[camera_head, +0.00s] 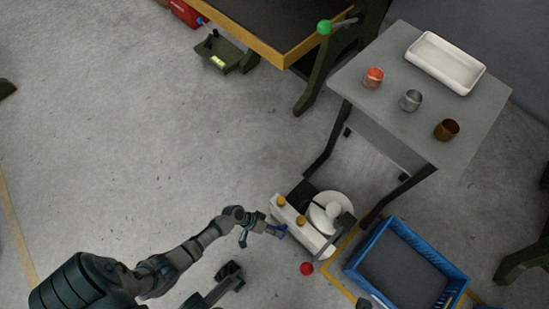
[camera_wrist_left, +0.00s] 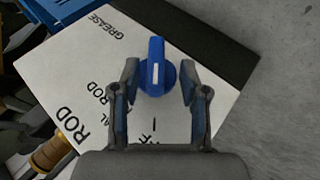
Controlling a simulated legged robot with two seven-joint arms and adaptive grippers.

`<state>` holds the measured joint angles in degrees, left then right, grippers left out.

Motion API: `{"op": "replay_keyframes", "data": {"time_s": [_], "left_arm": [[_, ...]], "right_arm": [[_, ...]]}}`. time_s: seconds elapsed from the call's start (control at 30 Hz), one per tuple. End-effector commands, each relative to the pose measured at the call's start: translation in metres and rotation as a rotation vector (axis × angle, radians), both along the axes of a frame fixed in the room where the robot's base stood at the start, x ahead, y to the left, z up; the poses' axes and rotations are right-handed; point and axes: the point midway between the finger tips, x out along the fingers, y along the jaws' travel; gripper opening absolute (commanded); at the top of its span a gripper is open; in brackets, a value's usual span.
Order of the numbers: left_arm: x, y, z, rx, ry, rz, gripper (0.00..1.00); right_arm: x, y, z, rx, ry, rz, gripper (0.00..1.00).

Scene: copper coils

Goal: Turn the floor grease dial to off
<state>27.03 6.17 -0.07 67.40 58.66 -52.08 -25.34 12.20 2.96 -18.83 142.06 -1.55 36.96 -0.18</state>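The dial is a blue knob with a white pointer line (camera_wrist_left: 156,74), set on a white panel (camera_wrist_left: 60,62) printed with black words, among them GREASE and ROD. The panel belongs to a white floor unit (camera_head: 298,232) in the head view. My left gripper (camera_wrist_left: 160,85) is open, with one finger on each side of the knob and a visible gap on both sides. In the head view my left gripper (camera_head: 277,231) is at the unit's left end, by the blue knob. Part of the panel's lettering is hidden behind the gripper.
A blue crate (camera_head: 362,254) stands right of the unit. A grey table (camera_head: 420,122) above it holds three small cups and a white tray (camera_head: 445,38). A red ball (camera_head: 307,268) is near the unit. The floor to the left is clear.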

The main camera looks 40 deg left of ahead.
Motion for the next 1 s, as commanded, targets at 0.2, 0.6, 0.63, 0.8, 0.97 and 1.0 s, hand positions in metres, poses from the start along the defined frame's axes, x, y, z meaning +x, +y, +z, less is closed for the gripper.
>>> {"op": "replay_keyframes", "data": {"time_s": [0.2,0.6,0.63,0.8,0.97,1.0], "left_arm": [[0.001,-0.001,0.002,-0.003,-0.004,0.000,0.44],[-0.013,0.025,0.028,0.002,-0.005,-0.001,0.44],[-0.016,0.029,0.034,0.003,-0.005,-0.001,0.44],[-0.030,0.052,0.060,0.002,-0.003,-0.001,0.44],[-0.038,0.067,0.077,-0.001,-0.002,0.000,0.44],[-0.040,0.069,0.080,0.000,-0.001,0.000,0.44]], "right_arm": [[-0.001,0.000,0.001,0.000,-0.001,0.000,0.00],[-0.004,0.000,0.002,0.000,-0.004,0.000,0.00],[-0.004,0.000,0.002,0.000,-0.004,0.000,0.00],[-0.003,0.000,0.002,0.000,-0.004,0.000,0.00],[-0.003,0.000,0.002,0.000,-0.003,0.000,0.00],[-0.003,0.000,0.002,0.000,-0.003,0.000,0.00]]}}
